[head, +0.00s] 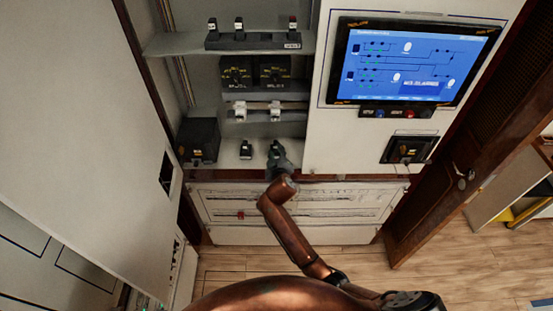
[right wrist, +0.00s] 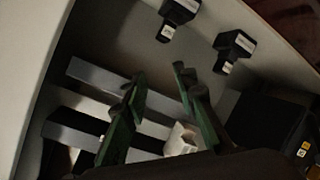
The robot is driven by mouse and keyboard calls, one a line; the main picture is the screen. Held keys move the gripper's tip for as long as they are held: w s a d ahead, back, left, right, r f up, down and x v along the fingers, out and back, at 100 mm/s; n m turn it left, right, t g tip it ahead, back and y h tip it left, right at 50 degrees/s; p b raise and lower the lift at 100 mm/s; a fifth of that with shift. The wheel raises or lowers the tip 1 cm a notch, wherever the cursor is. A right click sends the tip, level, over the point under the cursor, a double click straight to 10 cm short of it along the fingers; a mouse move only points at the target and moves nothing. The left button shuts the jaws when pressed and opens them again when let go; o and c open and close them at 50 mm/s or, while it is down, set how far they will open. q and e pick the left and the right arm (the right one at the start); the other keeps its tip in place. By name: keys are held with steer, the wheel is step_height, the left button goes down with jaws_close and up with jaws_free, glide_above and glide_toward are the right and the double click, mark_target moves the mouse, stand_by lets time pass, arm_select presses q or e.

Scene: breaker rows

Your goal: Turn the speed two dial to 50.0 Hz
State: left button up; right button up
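Two black dial units sit side by side in the open cabinet, the left dial (head: 237,73) and the right dial (head: 274,72). Their labels and settings are too small to read, so I cannot tell for sure which is speed two. My right gripper (head: 276,149) is in the lower part of the cabinet, below the dials and the white breakers. In the right wrist view, my right gripper (right wrist: 160,80) has its green-padded fingers apart with nothing held between them. The dials do not show clearly there. My left gripper is out of view.
White breakers (head: 240,111) sit on a rail beneath the dials. A small black switch (head: 246,150) is left of my gripper, and a black box (head: 198,140) is farther left. A breaker row (head: 253,42) is above. A blue screen (head: 410,65) is at right.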

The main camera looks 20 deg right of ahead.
steer(key=shift+s+d+f, duration=0.1)
steer(key=shift+s+f, duration=0.05)
steer(key=shift+f, duration=0.65)
steer(key=shift+s+f, duration=0.1)
steer(key=shift+f, duration=0.7)
